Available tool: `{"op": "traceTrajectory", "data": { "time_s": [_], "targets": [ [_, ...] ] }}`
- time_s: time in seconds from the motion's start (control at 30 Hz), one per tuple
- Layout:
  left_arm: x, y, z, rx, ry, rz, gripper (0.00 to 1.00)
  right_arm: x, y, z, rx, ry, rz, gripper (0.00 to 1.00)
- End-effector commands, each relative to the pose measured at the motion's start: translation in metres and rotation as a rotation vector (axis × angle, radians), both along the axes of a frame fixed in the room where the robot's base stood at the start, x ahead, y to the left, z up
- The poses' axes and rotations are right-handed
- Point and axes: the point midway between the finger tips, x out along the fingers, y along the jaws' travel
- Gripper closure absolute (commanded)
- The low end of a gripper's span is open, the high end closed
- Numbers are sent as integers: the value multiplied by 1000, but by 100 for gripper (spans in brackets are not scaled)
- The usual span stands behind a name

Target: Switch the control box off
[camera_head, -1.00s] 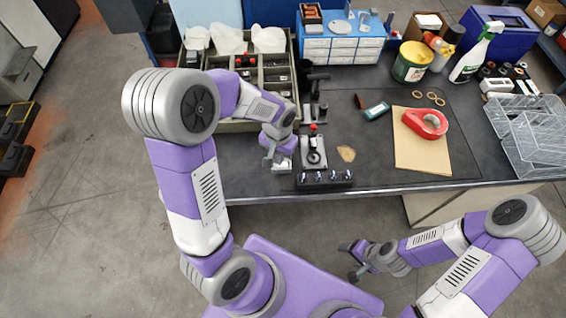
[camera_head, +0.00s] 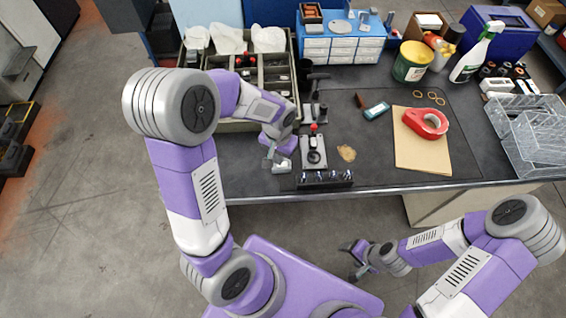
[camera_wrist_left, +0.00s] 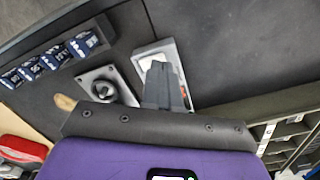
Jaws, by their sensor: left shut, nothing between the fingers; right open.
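The control box (camera_head: 282,165) is a small light-grey box near the front edge of the bench. In the left wrist view the control box (camera_wrist_left: 182,58) shows a pale top with a small reddish part beside the fingertips. My left gripper (camera_head: 270,160) is shut and empty, pointing down at the box. In the wrist view its dark fingers (camera_wrist_left: 160,72) cover part of the box top, and the switch is mostly hidden. I cannot tell whether the fingertips touch it. My right gripper (camera_head: 352,258) is open and empty, low in front of the bench.
A grey plate with a black ring (camera_head: 313,152) stands just right of the control box. A black rack (camera_head: 325,181) with several blue-labelled pieces is at the front edge. A compartment tray (camera_head: 236,126) lies behind my left gripper. A cardboard sheet (camera_head: 421,158) with red tape lies right.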

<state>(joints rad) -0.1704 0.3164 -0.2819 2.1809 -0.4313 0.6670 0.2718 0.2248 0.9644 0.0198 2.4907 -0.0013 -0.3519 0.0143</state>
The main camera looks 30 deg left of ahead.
Motion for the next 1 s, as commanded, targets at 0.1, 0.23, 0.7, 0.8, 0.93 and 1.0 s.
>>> {"op": "traceTrajectory", "data": {
  "time_s": [0.1,0.23,0.7,0.8,0.93,1.0],
  "targets": [
    [0,0,-3,0,0,0,100,0,0,-2,0,0,0,32],
    [0,0,-5,0,0,0,100,0,0,-4,0,0,0,32],
    [0,0,-12,0,1,0,100,0,0,-9,0,0,0,32],
    [0,0,-13,0,1,0,100,0,0,-10,0,0,0,32],
    [0,0,-15,0,1,0,100,0,0,-12,0,0,0,32],
    [0,0,-16,0,0,0,100,0,0,-13,0,0,0,32]
  ]
}}
